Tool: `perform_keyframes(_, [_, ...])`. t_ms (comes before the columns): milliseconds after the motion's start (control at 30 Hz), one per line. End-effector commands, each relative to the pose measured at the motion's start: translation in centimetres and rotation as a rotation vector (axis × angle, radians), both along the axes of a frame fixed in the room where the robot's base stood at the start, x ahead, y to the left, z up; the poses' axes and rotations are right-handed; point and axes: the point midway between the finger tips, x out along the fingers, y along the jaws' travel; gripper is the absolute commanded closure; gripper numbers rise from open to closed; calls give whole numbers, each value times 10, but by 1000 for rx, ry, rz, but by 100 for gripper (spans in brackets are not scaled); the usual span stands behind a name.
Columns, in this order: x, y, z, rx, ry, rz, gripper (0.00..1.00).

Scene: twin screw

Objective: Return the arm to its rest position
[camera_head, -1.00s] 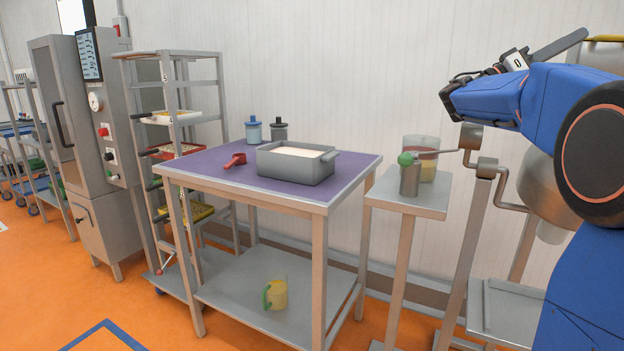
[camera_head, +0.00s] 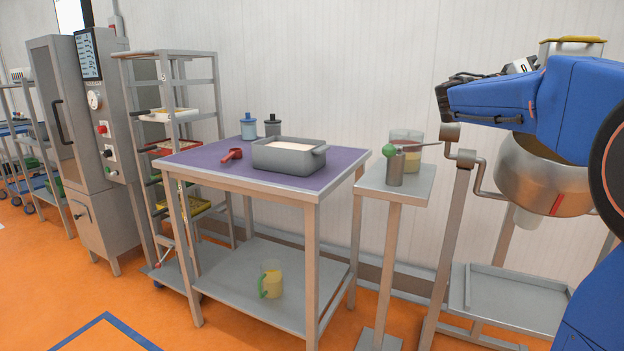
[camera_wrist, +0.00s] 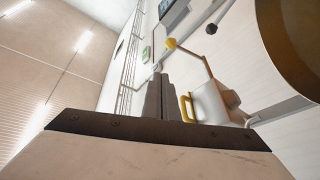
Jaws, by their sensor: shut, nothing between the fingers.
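My blue arm (camera_head: 540,95) is at the right of the head view, bent in front of a steel bowl. My gripper (camera_wrist: 161,97) shows in the wrist view as two grey fingers side by side, closed together with nothing between them. It points up toward the wall and ceiling.
A steel table (camera_head: 240,194) with a purple top holds a grey bin (camera_head: 285,162), a red scoop (camera_head: 232,154) and two lidded pots. A narrow stand (camera_head: 425,190) carries a metal cup (camera_head: 396,170) and a clear container. The steel bowl (camera_head: 530,185) is close to my arm.

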Motion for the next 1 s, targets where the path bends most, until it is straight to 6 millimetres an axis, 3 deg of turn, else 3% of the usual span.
perform_keyframes(167, [-25, 2, -46, 194, 83, 38, 100])
perform_keyframes(333, [-59, 19, -122, 472, 204, 126, 100])
perform_keyframes(467, [-85, 44, -188, 686, 298, 225, 100])
perform_keyframes(700, [-133, 115, -305, 1040, 435, 463, 100])
perform_keyframes(1000, [-190, 231, -423, 1388, 513, 840, 100])
